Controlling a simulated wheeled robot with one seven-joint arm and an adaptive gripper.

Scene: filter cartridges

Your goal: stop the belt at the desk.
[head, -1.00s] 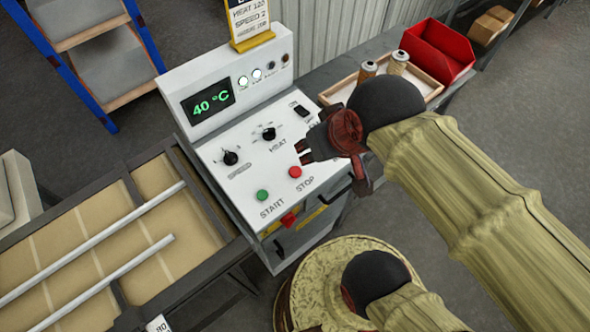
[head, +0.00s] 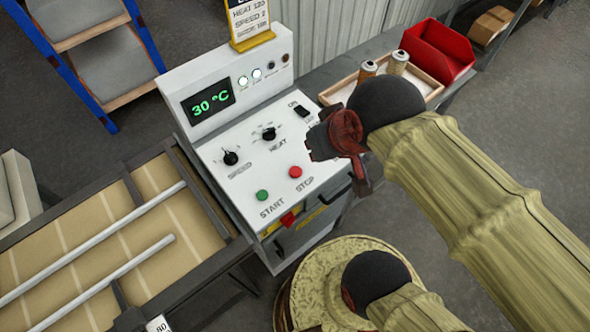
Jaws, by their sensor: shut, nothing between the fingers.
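The control desk (head: 222,190) is a white sloped panel with a red STOP button (head: 295,172) and a green START button (head: 262,196) near its front edge. It also has a SPEED knob (head: 231,158), a HEAT knob (head: 268,133) and a switch (head: 301,110). Its display (head: 208,103) reads 30 °C in green. The belt (head: 60,250) is tan with pale cross lines and lies left of the desk. My gripper (head: 312,146) is shut and empty, over the desk's right edge, up and right of the STOP button and apart from it in the picture.
A sign (head: 249,22) stands behind the desk. A wooden tray (head: 343,92) with spools and a red bin (head: 437,52) sit on the bench to the right. Two pale rails (head: 110,227) run along the belt. A red switch (head: 288,219) is on the desk's front.

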